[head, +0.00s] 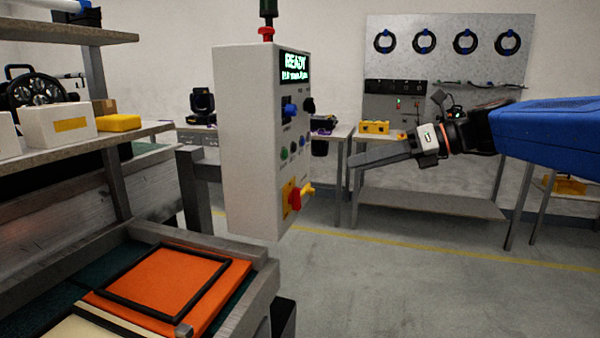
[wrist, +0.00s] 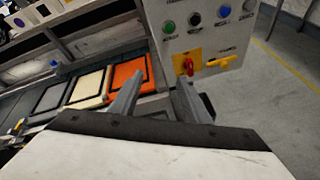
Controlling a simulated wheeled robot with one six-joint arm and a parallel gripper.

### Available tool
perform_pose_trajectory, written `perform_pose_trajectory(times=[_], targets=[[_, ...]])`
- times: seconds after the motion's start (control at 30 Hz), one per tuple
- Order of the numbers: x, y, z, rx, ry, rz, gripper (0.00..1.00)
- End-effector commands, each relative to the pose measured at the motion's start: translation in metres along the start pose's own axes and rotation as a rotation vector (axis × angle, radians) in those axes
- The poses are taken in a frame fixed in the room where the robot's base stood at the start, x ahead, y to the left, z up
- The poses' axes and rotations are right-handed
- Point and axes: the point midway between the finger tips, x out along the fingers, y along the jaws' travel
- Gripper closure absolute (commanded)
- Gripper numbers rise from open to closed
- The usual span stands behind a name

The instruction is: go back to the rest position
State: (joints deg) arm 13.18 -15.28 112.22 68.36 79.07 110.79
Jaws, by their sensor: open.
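My gripper (head: 385,157) is stretched out to the left in the head view, with its fingers pointing toward the control box (head: 248,140) and some space between them. In the wrist view my gripper (wrist: 157,90) shows two grey fingers standing apart with nothing held between them. The control box, with a lit READY display, several buttons and a red and yellow switch (head: 295,197), also shows in the wrist view (wrist: 205,45). There the red switch (wrist: 188,66) lies just beyond the right fingertip; I cannot tell the distance.
An orange panel (head: 205,276) lies in a grey-edged tray at lower left. A shelf (head: 85,146) with white and yellow boxes stands at left. Open floor (head: 400,285) lies at lower right.

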Motion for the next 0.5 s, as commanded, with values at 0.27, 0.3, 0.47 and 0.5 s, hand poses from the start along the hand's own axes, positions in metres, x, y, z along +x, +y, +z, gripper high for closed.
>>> perform_pose_trajectory(times=[0.27, 0.3, 0.47, 0.5], targets=[[0.005, 0.024, -0.122, -0.610, 0.314, -0.081, 0.57], [0.004, 0.025, -0.140, -0.700, 0.364, -0.079, 0.57], [-0.008, 0.030, -0.206, -1.068, 0.564, -0.038, 0.57], [-0.011, 0.031, -0.222, -1.161, 0.614, -0.019, 0.57]])
